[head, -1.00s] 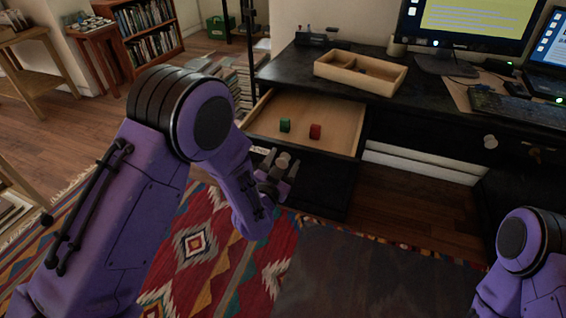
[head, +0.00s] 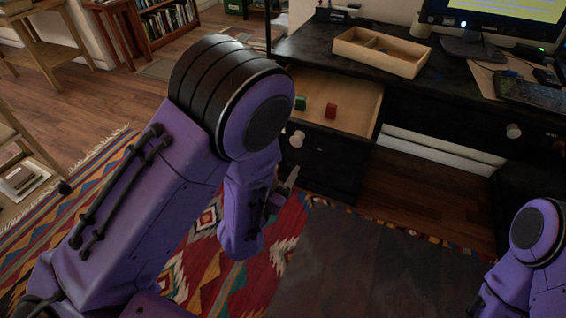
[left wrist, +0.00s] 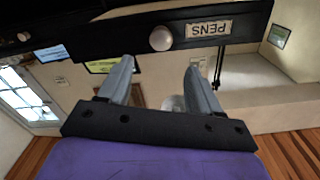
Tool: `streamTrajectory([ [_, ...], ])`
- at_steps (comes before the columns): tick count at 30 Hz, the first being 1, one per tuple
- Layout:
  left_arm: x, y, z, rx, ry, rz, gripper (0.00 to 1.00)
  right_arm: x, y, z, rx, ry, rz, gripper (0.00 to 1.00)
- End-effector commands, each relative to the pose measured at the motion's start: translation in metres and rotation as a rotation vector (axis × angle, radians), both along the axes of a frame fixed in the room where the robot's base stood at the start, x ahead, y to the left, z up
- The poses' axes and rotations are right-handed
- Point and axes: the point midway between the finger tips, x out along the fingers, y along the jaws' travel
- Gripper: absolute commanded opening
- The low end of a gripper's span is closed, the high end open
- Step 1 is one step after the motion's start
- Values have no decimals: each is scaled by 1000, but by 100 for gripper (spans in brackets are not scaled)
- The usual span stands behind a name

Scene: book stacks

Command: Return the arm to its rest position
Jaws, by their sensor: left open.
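My left arm comes in from the left in the head view, bent at a large purple joint. Its gripper (head: 281,190) is in front of and below the open desk drawer, apart from it. In the left wrist view the two fingers of the left gripper (left wrist: 158,88) are spread with nothing between them.
The open drawer (head: 345,98) holds a green block (head: 300,103) and a red block (head: 331,111). A wooden tray (head: 382,54) sits on the black desk (head: 310,48). A patterned rug (head: 95,180) covers the floor in front. A wooden shelf stand (head: 20,150) stands at the left.

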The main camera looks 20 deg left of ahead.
Motion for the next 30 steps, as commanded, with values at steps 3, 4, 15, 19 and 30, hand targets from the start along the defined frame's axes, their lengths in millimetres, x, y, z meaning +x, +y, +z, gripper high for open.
streamTrajectory([
  [3,0,0,0,0,0,0,64,0,0,0,0,0,0,38],
  [4,0,0,0,0,0,0,64,0,0,0,0,0,0,38],
  [15,-46,44,-117,-376,502,224,64,0,0,0,0,0,0,38],
  [19,-109,76,-183,-500,747,445,64,0,0,0,0,0,0,38],
  [30,-267,120,-244,-537,1102,805,64,0,0,20,1,1,0,38],
])
